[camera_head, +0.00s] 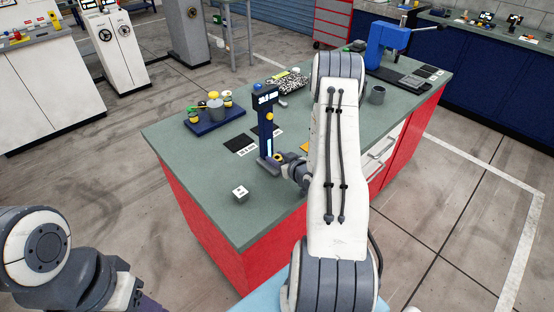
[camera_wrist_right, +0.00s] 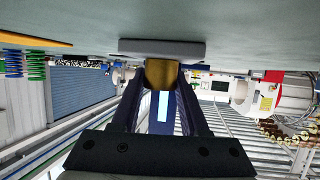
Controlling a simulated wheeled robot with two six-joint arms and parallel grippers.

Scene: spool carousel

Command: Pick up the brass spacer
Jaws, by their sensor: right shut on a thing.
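The brass spacer (camera_wrist_right: 161,72) is between the fingertips of my right gripper (camera_wrist_right: 160,80) in the right wrist view, which sees the bench upside down. In the head view my right gripper (camera_head: 285,160) is at a dark blue gauge (camera_head: 266,135) with a display on top, and the spacer is mostly hidden there. The gauge's grey base (camera_wrist_right: 162,48) lies just beyond the spacer; I cannot tell whether they touch.
The green bench top (camera_head: 185,150) has dark labelled mats (camera_head: 240,144) behind the gauge. A blue tray (camera_head: 205,125) with yellow-topped spools stands further back. A white cube (camera_head: 240,194) sits near the front edge.

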